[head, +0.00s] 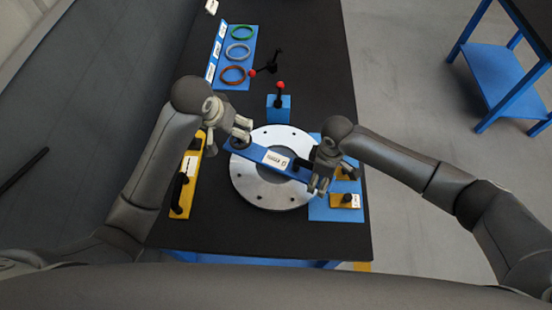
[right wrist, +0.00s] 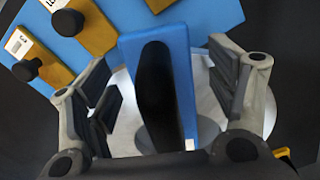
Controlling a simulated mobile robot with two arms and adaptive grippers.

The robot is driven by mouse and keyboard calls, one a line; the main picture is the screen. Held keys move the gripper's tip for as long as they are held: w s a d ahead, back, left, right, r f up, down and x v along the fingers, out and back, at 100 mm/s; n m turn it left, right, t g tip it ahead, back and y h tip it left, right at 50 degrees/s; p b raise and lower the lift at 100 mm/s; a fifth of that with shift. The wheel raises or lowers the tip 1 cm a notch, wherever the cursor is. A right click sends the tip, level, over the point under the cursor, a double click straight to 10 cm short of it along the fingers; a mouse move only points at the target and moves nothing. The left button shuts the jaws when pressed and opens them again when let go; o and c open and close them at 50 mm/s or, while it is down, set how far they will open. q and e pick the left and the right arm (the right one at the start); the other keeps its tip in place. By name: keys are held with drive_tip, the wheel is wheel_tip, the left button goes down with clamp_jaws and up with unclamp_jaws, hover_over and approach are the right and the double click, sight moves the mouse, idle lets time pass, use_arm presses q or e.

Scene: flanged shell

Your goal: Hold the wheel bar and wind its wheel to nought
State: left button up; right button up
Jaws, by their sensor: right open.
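The wheel bar is a blue bar (head: 254,152) with a white label, lying across a round silver flange (head: 246,185). A dark wheel (head: 240,143) sits at its left end; its reading is too small to tell. A black handle (right wrist: 155,85) stands at its right end. My right gripper (right wrist: 160,105) is open at that end, its fingers on either side of the bar and handle, apart from them. In the head view it partly hides this end. My left gripper (head: 242,129) is above and beside the wheel; whether its fingers are open is unclear.
A blue plate (head: 325,210) with yellow blocks and black knobs (head: 346,199) lies to the right. A yellow bar (head: 178,205) with a black handle is at left. A blue block with a red-tipped lever (head: 279,101) and a ring board (head: 247,60) stand farther back on the black table.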

wheel_tip(320, 180, up, 12)
drive_tip(key=shift+f, duration=0.15)
idle(0.3)
